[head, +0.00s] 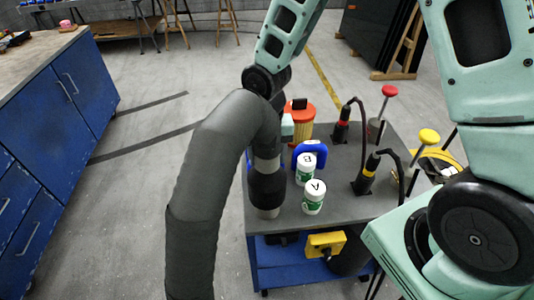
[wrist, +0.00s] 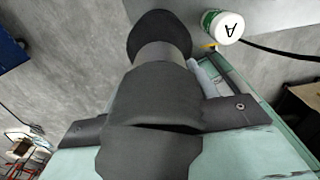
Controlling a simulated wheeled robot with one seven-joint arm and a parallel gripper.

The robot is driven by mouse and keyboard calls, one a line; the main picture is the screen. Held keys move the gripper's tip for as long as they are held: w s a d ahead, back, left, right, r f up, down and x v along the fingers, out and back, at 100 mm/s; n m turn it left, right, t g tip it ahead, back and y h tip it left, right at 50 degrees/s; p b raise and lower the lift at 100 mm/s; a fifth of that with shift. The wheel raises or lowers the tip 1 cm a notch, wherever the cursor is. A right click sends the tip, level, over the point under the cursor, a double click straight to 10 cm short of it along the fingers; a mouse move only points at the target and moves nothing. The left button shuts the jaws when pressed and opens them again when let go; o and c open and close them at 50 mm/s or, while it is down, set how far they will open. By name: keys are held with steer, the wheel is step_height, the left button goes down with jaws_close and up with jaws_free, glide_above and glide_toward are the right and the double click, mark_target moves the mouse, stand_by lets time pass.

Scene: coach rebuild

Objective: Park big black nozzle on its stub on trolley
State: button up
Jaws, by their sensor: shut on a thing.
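The big black nozzle (head: 267,187) hangs upright at the left side of the trolley top (head: 345,208), on the end of a thick grey hose (head: 205,180). A short grey piece (head: 268,212) shows just below it; I cannot tell whether this is the stub or whether the nozzle sits on it. In the wrist view the nozzle's dark flared end (wrist: 160,32) points away from me, beyond a pale band. My gripper (wrist: 165,122) is shut around the dark grey cuff behind that band. In the head view the hose mostly hides my gripper.
Two white jars (head: 314,198) stand right of the nozzle; one lettered A shows in the wrist view (wrist: 222,26). Behind are a blue curved piece (head: 310,153) and an orange-lidded container (head: 299,118). Two cabled black tools (head: 367,175) stand further right. Blue cabinets (head: 60,110) are left.

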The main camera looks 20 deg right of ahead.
steer(key=shift+f, duration=0.1)
steer(key=shift+f+b, duration=1)
steer(key=shift+f, duration=0.4)
steer(key=shift+f, duration=0.1)
steer(key=shift+f+b, duration=1)
steer(key=shift+f, duration=0.35)
steer(key=shift+f+b, duration=0.75)
steer(key=shift+f, duration=0.4)
steer(key=o, duration=1.6)
steer(key=shift+o, duration=0.2)
